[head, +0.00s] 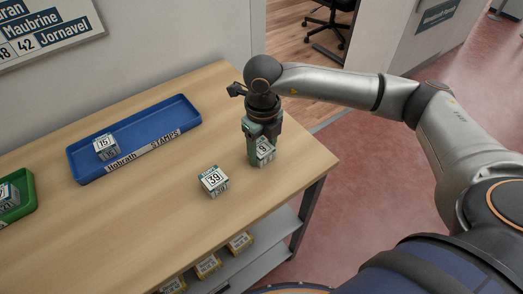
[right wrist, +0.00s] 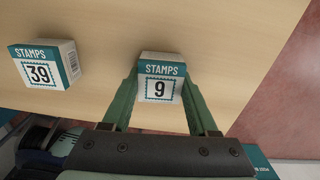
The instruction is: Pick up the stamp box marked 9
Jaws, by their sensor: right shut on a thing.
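The stamp box marked 9 (head: 264,154) is at the right end of the wooden counter in the head view. It is white and teal, and its label reads STAMPS and 9 in the right wrist view (right wrist: 160,86). My right gripper (head: 259,150) comes down on it from above. Its two green fingers (right wrist: 160,95) lie along both sides of the box, shut on it. I cannot tell whether the box is touching the counter. My left gripper is not in view.
A stamp box marked 39 (head: 214,181) stands left of the gripper. A blue tray (head: 180,122) holds a box marked 15 (head: 106,147). A green tray (head: 27,204) is at the far left. Several yellow-brown boxes (head: 207,265) sit on a lower shelf. The front counter is clear.

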